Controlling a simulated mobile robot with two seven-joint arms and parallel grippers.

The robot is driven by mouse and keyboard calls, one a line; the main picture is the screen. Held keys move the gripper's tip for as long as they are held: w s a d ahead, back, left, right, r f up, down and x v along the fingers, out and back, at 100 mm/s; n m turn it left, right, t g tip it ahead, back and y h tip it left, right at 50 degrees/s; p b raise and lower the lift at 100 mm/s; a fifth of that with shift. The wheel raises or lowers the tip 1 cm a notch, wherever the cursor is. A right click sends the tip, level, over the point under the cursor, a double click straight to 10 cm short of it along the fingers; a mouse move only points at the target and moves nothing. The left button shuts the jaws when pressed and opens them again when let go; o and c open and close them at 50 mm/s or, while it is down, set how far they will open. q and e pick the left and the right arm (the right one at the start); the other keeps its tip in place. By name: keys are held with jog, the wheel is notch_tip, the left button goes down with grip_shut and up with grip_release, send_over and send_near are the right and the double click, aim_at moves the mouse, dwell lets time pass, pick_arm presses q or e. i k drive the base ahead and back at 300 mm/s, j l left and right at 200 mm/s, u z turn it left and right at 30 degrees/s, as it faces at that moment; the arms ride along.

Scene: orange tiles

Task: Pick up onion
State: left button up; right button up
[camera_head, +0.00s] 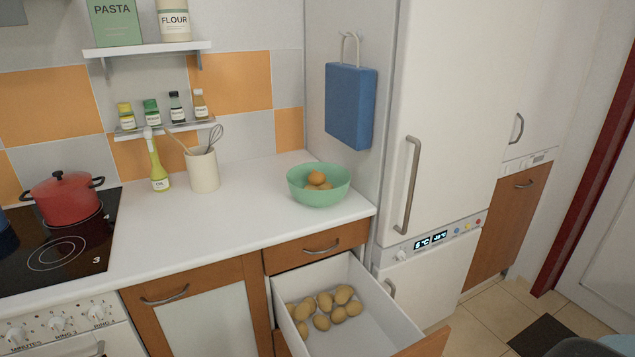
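Brownish-orange round onions (317,179) sit in a green bowl (318,195) on the right end of the white counter. The bowl's wall hides their lower parts. Neither of my grippers can be made out in the head view.
Below the counter, an open white drawer (374,333) holds several yellowish potatoes (331,306) and juts out. A white fridge (440,130) stands to the right of the bowl. A utensil pot (203,170), an oil bottle (158,170) and a red pot (66,200) are further left. The counter's middle is clear.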

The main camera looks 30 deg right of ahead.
aim_at(316, 179)
jog(key=l+z, duration=0.2)
jog(key=l, duration=0.25)
jog(key=l+z, duration=0.2)
jog(key=l, duration=0.25)
jog(key=i+l+z, duration=0.2)
jog(key=l, duration=0.25)
jog(key=l+z, duration=0.15)
jog(key=l, duration=0.3)
jog(key=i+l+z, duration=0.2)
jog(key=l, duration=0.2)
